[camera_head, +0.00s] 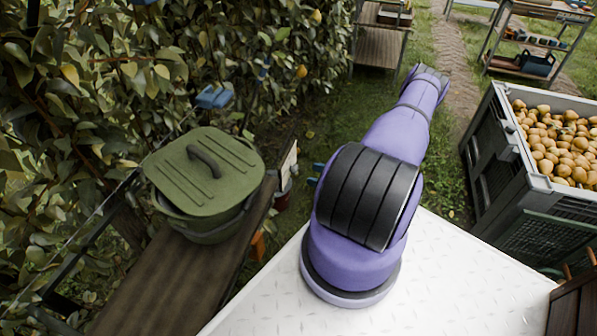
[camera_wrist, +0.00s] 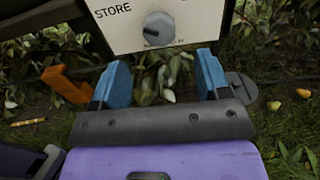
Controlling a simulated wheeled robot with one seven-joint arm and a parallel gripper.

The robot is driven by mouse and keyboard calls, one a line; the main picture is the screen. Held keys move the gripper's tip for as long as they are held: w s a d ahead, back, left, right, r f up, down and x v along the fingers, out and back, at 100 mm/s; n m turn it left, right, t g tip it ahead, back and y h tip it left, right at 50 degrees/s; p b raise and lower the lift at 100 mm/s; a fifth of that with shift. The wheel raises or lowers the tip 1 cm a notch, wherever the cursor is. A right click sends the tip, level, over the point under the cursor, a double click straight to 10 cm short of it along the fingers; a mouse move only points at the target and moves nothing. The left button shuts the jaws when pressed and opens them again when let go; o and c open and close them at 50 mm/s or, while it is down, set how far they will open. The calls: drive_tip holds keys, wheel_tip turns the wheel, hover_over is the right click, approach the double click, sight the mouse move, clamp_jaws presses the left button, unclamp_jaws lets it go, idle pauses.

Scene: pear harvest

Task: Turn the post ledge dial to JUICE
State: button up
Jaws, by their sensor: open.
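The dial (camera_wrist: 159,28) is a round grey knob on a pale panel (camera_wrist: 125,38) in the wrist view. The panel reads STORE at its upper left. Lettering below the knob is too blurred to read, and the top of the panel is cut off. I cannot tell clearly which way the knob points. My gripper (camera_wrist: 162,70) has its two blue fingers wide apart and empty, just below the dial, one to each side, not touching it. In the head view the panel (camera_head: 289,165) shows nearly edge-on beside the wooden ledge (camera_head: 190,275), and my arm hides most of my gripper.
A green lidded pot (camera_head: 205,170) stands on the ledge. An orange piece (camera_wrist: 65,85) sticks out left of my gripper in the wrist view. A crate of pears (camera_head: 490,150) stands at the right. Leafy trees line the left; grass lies below the panel.

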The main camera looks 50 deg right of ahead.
sight(294, 169)
drive_tip(key=x, duration=0.6)
drive_tip(key=shift+w, duration=0.3)
drive_tip(key=shift+a, duration=0.15)
drive_tip(key=shift+c, duration=0.5)
drive_tip(key=c, duration=0.8)
drive_tip(key=shift+c, duration=0.2)
drive_tip(key=shift+m, duration=0.3)
drive_tip(key=shift+r+m, duration=0.15)
drive_tip(key=shift+m, duration=11.45)
